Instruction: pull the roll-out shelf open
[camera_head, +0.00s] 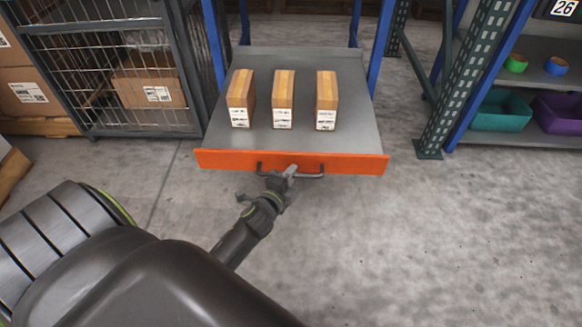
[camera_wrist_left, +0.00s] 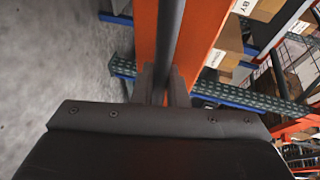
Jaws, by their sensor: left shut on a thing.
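The roll-out shelf (camera_head: 300,90) is a grey deck with an orange front panel (camera_head: 225,159), extending out from between blue posts. A dark bar handle (camera_head: 311,175) runs along the panel's middle. Three brown cartons stand upright on the deck: left (camera_head: 241,97), middle (camera_head: 283,98) and right (camera_head: 327,99). My left gripper (camera_head: 287,174) is shut on the handle, just in front of the panel. In the left wrist view the fingers (camera_wrist_left: 167,88) close around the dark handle bar (camera_wrist_left: 168,40), beside the orange panel (camera_wrist_left: 205,30). My right gripper is not in view.
A wire cage (camera_head: 100,65) with cartons stands to the left of the shelf. A green perforated rack post (camera_head: 460,85) stands to the right, with teal (camera_head: 498,112) and purple (camera_head: 560,113) bins beyond it. The concrete floor (camera_head: 420,230) in front is clear.

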